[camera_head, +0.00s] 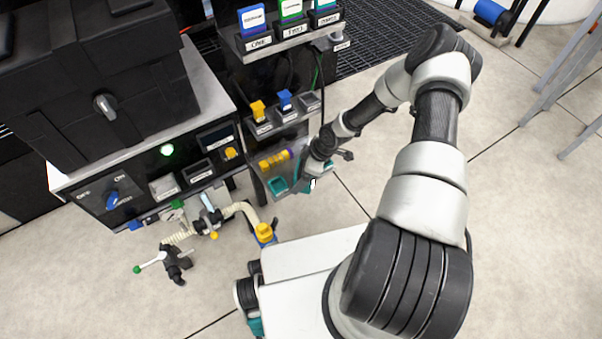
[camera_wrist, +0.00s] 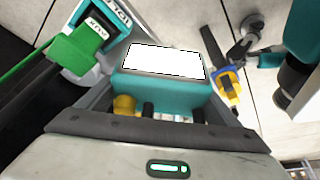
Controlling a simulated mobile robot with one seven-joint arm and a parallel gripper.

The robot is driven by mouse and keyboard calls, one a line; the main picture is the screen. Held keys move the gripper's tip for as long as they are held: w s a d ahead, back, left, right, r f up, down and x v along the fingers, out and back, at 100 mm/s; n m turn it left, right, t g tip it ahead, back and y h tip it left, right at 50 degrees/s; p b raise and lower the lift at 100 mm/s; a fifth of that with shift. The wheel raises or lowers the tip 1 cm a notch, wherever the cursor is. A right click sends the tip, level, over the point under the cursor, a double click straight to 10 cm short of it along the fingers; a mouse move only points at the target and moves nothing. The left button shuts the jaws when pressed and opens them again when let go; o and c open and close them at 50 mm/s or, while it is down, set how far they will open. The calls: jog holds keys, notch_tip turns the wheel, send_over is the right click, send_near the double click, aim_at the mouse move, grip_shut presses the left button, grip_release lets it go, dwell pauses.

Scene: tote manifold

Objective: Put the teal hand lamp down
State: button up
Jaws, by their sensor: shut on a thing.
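The teal hand lamp (camera_wrist: 160,92) fills the middle of the wrist view, with a bright white rectangular panel on its top face. My gripper (camera_wrist: 172,112) is shut on it; the finger contact is partly hidden behind the dark bar of my wrist. In the head view my gripper (camera_head: 312,172) points down at the right edge of the low grey tray (camera_head: 290,192) on the black rack. Only a small teal and white part of the lamp (camera_head: 309,186) shows there, below the gripper. I cannot tell whether the lamp touches the tray.
A yellow cylinder (camera_head: 272,161) with a purple end and a teal-rimmed square (camera_head: 278,185) are at the tray. Above it are yellow (camera_head: 258,110) and blue (camera_head: 285,99) blocks.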

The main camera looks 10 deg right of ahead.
jog(key=shift+f+b, duration=0.5)
jog(key=shift+b, duration=0.05)
jog(key=o, duration=1.2)
jog(key=shift+r, duration=0.1)
jog(key=shift+r+p, duration=0.35)
jog(key=shift+p, duration=0.1)
jog(key=p+v, duration=0.3)
jog(key=v, duration=0.9)
